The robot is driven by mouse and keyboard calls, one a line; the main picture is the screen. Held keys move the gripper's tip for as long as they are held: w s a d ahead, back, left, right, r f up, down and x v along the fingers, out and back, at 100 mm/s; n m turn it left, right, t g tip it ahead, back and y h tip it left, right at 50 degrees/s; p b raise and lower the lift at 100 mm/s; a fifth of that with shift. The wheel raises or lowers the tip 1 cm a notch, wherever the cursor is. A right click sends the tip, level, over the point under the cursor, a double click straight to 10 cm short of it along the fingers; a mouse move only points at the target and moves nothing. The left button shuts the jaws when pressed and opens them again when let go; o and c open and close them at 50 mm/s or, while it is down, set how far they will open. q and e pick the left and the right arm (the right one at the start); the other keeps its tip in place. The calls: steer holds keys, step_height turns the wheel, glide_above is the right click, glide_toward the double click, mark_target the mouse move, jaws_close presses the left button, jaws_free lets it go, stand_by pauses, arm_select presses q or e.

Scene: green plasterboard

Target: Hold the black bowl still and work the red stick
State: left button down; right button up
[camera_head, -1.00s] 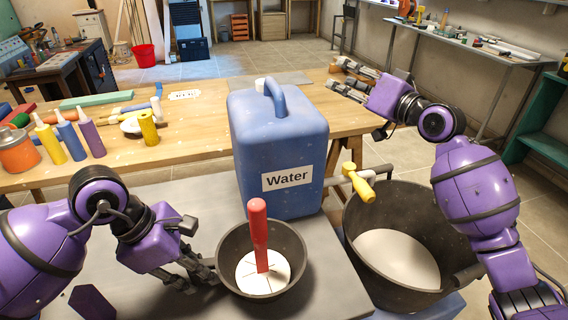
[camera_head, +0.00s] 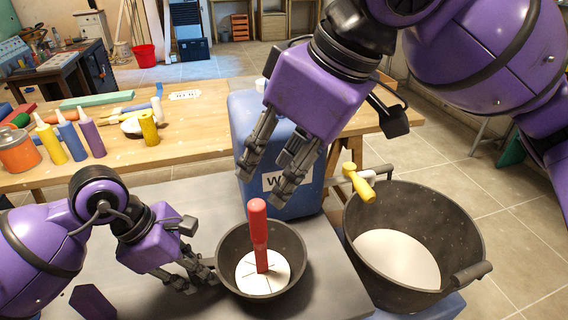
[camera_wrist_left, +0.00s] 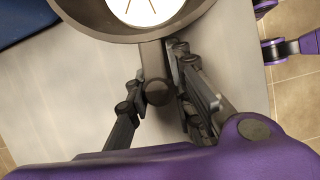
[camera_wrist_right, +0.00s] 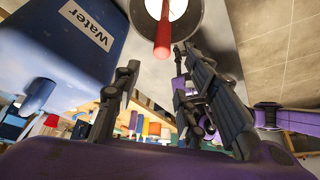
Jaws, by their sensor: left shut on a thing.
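The black bowl (camera_head: 292,243) sits on the grey table top in front of the water can. The red stick (camera_head: 258,222) stands nearly upright in the bowl, its foot in the white contents (camera_head: 277,278). My left gripper (camera_head: 206,272) is shut on the bowl's handle at its left side; the left wrist view shows the handle (camera_wrist_left: 158,88) between the fingers. My right gripper (camera_head: 262,183) is open and empty, just above the top of the stick, fingers pointing down. In the right wrist view the stick (camera_wrist_right: 162,40) lies beyond the fingertips, apart from them.
The blue water can (camera_head: 250,115) stands behind the bowl, partly hidden by my right gripper. Bottles and tools lie on the wooden bench (camera_head: 200,125) behind.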

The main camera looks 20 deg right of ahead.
mark_target(264, 202)
steer(key=x, duration=0.8)
steer(key=d+x, duration=0.1)
steer(key=x, duration=0.3)
steer(key=shift+s+f, duration=0.15)
steer(key=shift+s, duration=0.1)
steer(key=shift+c, duration=0.4)
jaws_close()
steer(key=c, duration=0.7)
jaws_free()
jaws_close()
